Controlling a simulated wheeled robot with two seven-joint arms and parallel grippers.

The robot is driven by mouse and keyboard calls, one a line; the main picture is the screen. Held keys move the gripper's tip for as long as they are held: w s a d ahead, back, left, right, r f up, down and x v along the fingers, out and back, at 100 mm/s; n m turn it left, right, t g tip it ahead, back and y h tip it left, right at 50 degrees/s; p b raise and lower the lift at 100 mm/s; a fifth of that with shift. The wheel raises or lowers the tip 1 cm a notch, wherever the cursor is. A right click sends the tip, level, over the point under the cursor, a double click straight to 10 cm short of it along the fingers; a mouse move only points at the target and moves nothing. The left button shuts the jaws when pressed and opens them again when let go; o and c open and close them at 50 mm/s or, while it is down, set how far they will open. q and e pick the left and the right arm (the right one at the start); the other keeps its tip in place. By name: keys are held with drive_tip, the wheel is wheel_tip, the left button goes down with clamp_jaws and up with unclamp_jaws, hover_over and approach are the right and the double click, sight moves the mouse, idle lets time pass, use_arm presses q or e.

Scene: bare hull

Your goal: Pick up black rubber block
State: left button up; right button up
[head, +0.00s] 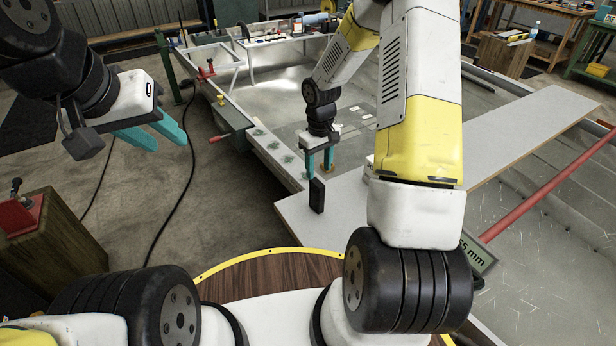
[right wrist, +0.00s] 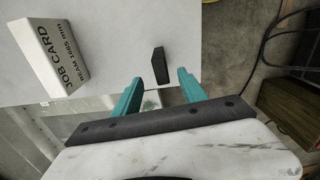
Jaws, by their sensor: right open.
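The black rubber block (head: 317,195) stands upright on the grey plank (head: 340,224) near its left end, close to the plank's edge. In the right wrist view the block (right wrist: 160,66) lies beyond the fingertips, roughly in line with the gap between them. My right gripper (head: 319,175) is open, with its teal fingers pointing down just above and behind the block; it also shows in the right wrist view (right wrist: 158,84). Nothing is between its fingers. My left gripper (head: 167,140) is open and empty at the upper left, over the floor and far from the block.
A white job card block (right wrist: 52,55) sits on the plank left of the rubber block in the right wrist view. A red bar (head: 550,190) crosses the hull at right. A wooden stand (head: 45,240) is at left.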

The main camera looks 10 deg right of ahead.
sight(317, 182)
drive_tip(key=f, duration=0.8)
drive_tip(key=shift+w+a+f, duration=0.1)
drive_tip(key=shift+w+f, duration=0.15)
drive_tip(key=shift+w, duration=0.05)
clamp_jaws()
idle(1.1)
